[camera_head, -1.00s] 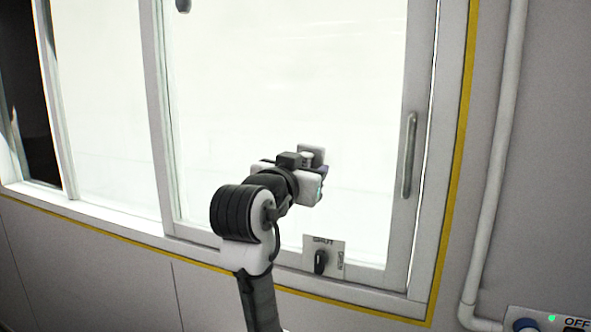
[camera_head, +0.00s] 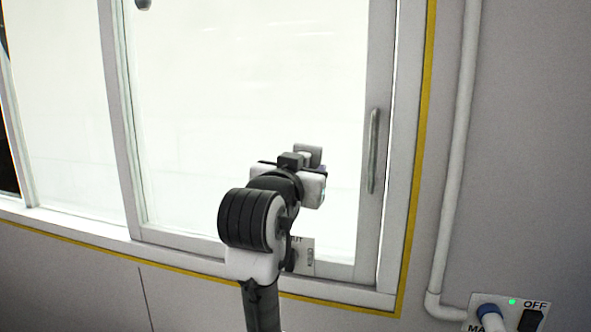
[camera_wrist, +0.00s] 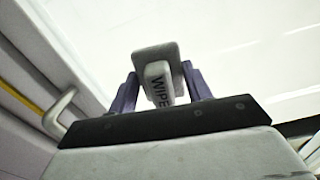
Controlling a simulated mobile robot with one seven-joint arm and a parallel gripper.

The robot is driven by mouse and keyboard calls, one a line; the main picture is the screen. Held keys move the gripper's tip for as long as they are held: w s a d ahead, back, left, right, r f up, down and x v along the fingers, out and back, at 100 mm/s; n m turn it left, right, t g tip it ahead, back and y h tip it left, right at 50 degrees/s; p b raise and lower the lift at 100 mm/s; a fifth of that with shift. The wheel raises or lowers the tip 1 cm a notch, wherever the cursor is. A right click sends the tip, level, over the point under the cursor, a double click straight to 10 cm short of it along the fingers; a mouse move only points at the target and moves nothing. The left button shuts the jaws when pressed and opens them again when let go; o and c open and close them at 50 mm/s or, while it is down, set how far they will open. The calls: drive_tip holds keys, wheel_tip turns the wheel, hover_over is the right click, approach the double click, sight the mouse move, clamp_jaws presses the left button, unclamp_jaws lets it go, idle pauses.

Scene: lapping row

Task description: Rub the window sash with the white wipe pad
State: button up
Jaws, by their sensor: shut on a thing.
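The white wipe pad (camera_wrist: 155,56) is between the fingers of my gripper (camera_wrist: 160,90), which is shut on its handle, lettered "WIPE", in the wrist view. In the head view my gripper (camera_head: 318,172) is in front of the window sash (camera_head: 265,80), in the lower right part of its bright pane. The pad's flat head (camera_head: 307,153) shows beyond the gripper there. I cannot tell whether the pad touches the pane. The sash has a pale frame and a vertical grey handle (camera_head: 373,150) to the right of my gripper.
A labelled plate (camera_head: 306,256) with a dark knob is on the sash's lower rail, partly hidden by my arm. A yellow line borders the window frame. A pipe (camera_head: 455,150) runs down the wall at right to a switch panel (camera_head: 510,310) with a green light.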

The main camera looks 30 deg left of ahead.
drive_tip(key=shift+s, duration=0.1)
drive_tip(key=shift+v, duration=2.9)
drive_tip(key=v, duration=0.3)
